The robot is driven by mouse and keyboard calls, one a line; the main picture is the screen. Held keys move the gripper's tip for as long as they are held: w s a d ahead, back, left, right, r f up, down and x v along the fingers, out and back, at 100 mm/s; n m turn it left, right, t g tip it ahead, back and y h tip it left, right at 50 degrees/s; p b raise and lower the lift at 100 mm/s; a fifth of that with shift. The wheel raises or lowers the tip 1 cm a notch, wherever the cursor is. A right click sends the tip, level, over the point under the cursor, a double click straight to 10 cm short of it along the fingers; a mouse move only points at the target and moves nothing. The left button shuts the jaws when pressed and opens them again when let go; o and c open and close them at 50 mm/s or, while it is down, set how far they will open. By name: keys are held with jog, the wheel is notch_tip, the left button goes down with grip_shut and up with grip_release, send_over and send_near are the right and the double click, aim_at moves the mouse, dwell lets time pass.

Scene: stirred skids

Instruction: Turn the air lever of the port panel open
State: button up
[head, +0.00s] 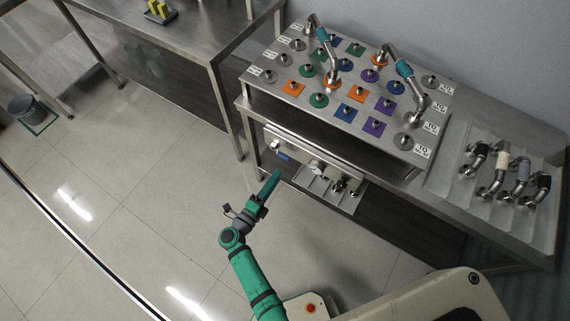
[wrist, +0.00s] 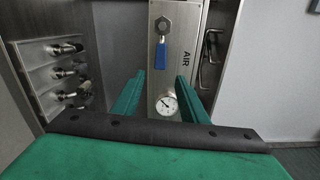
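The air lever (wrist: 162,57) has a blue handle on a round metal pivot (wrist: 164,26). It lies along the length of the steel port panel (wrist: 205,45), pointing from the pivot towards the round gauge (wrist: 167,104), beside the word AIR. In the head view the blue lever (head: 282,156) shows near the left end of the panel, under the bench top. My gripper (wrist: 160,76) is open, its two green fingers apart and nothing between them. The lever's handle appears beyond the gap between the fingertips. In the head view my gripper (head: 274,179) is just in front of the panel's left part.
A bracket with several metal fittings (wrist: 66,72) stands left of the panel in the wrist view. Above the panel is a bench with a board of coloured ports (head: 330,100). The floor (head: 130,180) left of my arm is clear.

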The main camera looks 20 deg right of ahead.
aim_at(288, 161)
jog(key=x, duration=0.7)
jog(key=shift+w+d, duration=0.2)
jog(key=shift+d, duration=0.15)
grip_shut()
